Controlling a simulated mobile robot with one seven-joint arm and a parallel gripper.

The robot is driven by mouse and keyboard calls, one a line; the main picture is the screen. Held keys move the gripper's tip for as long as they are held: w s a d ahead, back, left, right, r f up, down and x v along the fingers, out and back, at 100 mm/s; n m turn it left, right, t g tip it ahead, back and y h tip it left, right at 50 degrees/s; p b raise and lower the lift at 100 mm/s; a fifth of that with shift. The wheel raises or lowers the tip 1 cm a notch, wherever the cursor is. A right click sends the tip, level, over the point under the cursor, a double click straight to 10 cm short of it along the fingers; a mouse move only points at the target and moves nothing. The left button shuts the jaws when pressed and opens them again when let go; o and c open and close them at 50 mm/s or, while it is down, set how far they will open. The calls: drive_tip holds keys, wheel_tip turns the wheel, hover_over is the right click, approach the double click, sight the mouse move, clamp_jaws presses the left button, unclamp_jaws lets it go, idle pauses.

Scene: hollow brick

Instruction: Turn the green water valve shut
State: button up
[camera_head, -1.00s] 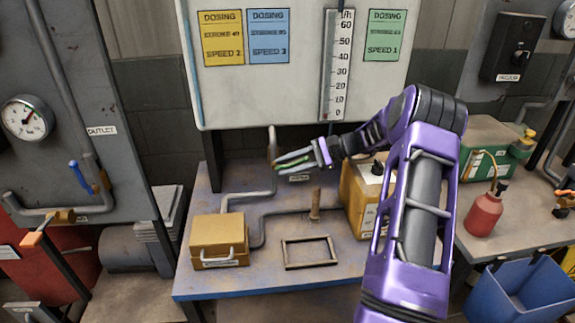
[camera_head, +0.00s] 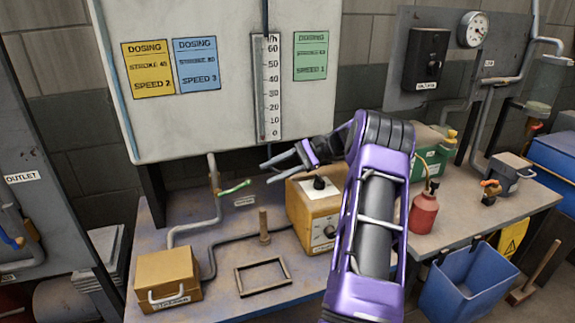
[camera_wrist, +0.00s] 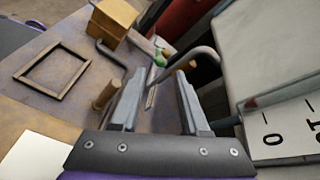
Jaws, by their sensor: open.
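The green valve handle (camera_head: 236,187) sits on a grey pipe (camera_head: 213,200) below the dosing panel and points right and slightly up. It also shows in the wrist view (camera_wrist: 160,43), beyond the fingertips. My gripper (camera_head: 265,174) is open and empty, its two fingers pointing left toward the handle. In the head view it stands to the right of the handle, apart from it. In the wrist view the gap between my fingers (camera_wrist: 160,75) holds nothing.
A yellow box (camera_head: 167,275), an empty frame (camera_head: 263,277) and an upright wooden peg (camera_head: 264,228) are on the bench. A yellow unit with a black knob (camera_head: 318,210) stands below my gripper. The white panel (camera_head: 215,120) hangs close behind.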

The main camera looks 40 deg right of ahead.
drive_tip(key=shift+v, duration=2.25)
